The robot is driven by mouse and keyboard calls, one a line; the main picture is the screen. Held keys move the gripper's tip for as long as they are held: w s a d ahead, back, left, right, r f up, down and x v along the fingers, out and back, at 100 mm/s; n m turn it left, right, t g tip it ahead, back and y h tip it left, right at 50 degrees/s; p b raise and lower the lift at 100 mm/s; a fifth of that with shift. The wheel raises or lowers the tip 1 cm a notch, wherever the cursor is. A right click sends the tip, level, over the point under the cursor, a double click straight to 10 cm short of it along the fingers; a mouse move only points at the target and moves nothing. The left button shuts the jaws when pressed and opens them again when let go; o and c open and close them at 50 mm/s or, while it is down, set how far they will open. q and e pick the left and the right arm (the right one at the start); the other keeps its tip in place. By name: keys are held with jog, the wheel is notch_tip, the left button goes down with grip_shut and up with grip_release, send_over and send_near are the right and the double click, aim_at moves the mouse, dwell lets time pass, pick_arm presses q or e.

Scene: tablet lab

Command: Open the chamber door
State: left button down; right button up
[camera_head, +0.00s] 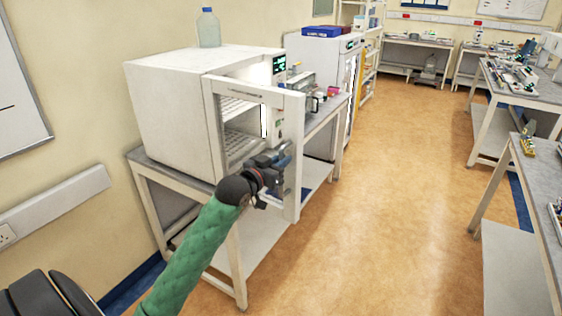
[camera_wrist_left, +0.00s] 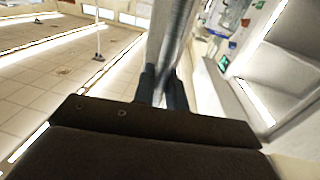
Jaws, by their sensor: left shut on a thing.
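The white chamber (camera_head: 165,105) stands on a grey-topped bench at the left in the head view. Its glass-paned door (camera_head: 291,135) is swung partly open, out toward the aisle, and wire shelves show inside. My left gripper (camera_head: 283,160) is at the door's outer face, shut on the door handle. In the left wrist view the gripper's fingers (camera_wrist_left: 162,90) close around a grey upright bar, the handle (camera_wrist_left: 172,45). The chamber interior (camera_wrist_left: 275,75) shows at the right there. The exact finger contact is small and partly hidden in the head view. My right gripper is not in view.
A clear bottle (camera_head: 208,28) stands on top of the chamber. The bench (camera_head: 140,158) runs below it, with small equipment beyond the door. More benches (camera_head: 540,92) line the right side. The floor aisle (camera_head: 400,190) between them is clear.

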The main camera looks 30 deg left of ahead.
pick_arm(q)
jog(key=c, duration=1.5)
grip_release()
jog(key=shift+c, duration=0.2)
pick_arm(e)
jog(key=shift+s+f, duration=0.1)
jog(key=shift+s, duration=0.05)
